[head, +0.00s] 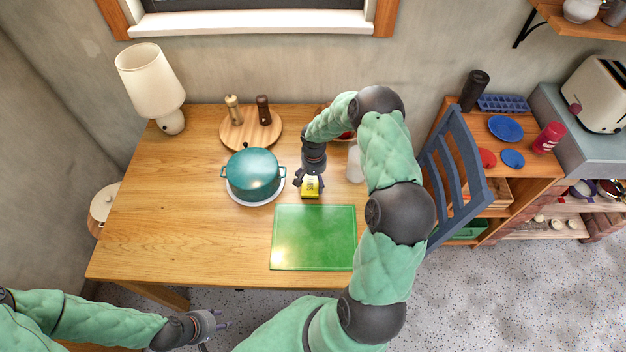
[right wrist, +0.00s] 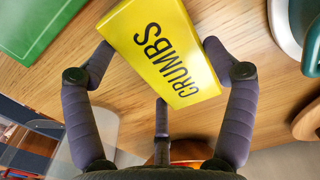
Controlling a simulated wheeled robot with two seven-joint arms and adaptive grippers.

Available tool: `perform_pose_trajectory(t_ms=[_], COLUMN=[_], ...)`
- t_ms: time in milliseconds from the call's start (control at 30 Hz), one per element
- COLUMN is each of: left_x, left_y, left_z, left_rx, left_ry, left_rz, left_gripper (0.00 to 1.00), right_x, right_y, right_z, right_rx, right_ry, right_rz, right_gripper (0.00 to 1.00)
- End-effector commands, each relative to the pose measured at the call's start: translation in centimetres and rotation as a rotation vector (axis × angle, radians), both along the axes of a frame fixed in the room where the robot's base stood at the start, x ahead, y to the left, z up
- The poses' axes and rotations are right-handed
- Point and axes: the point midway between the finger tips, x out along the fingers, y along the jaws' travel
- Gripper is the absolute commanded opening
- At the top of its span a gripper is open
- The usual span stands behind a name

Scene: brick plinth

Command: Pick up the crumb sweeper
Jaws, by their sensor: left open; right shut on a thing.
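The crumb sweeper (head: 310,187) is a yellow block at the middle of the wooden table, just behind the green board. In the right wrist view the crumb sweeper (right wrist: 165,48) shows a yellow face with the word CRUMBS. My right gripper (head: 309,183) is shut on it, with a finger on each side in the right wrist view (right wrist: 158,62). I cannot tell whether it touches the table. My left gripper (head: 213,323) is open and empty, low over the floor in front of the table.
A teal pot (head: 253,174) on a pale mat stands left of the sweeper. A green board (head: 314,238) lies in front. A translucent cup (head: 355,165) stands to the right. A round wooden board (head: 238,137) holds two mills. The table's left part is clear.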

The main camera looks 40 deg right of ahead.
Motion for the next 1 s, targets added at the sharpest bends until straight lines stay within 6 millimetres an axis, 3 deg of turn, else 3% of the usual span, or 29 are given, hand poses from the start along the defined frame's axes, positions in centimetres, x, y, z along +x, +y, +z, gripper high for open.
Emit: perform_pose_trajectory(t_ms=[233,533,800,1000], left_x=[0.0,0.0,0.0,0.0], left_y=[0.0,0.0,0.0,0.0], left_z=[0.8,1.8,2.1,2.3], left_rx=[0.0,0.0,0.0,0.0], left_ry=[0.0,0.0,0.0,0.0], left_rz=[0.0,0.0,0.0,0.0], left_gripper=[0.41,0.41,0.41,0.41], right_x=[0.1,-2.5,-5.4,-6.6], right_y=[0.0,4.4,9.3,11.3], right_z=[3.3,9.2,11.4,12.4], right_rx=[-0.003,-0.002,-0.002,-0.001], right_ry=[-0.004,-0.005,-0.004,-0.003], right_rz=[-0.001,0.002,0.003,0.002], right_gripper=[0.46,0.46,0.46,0.46])
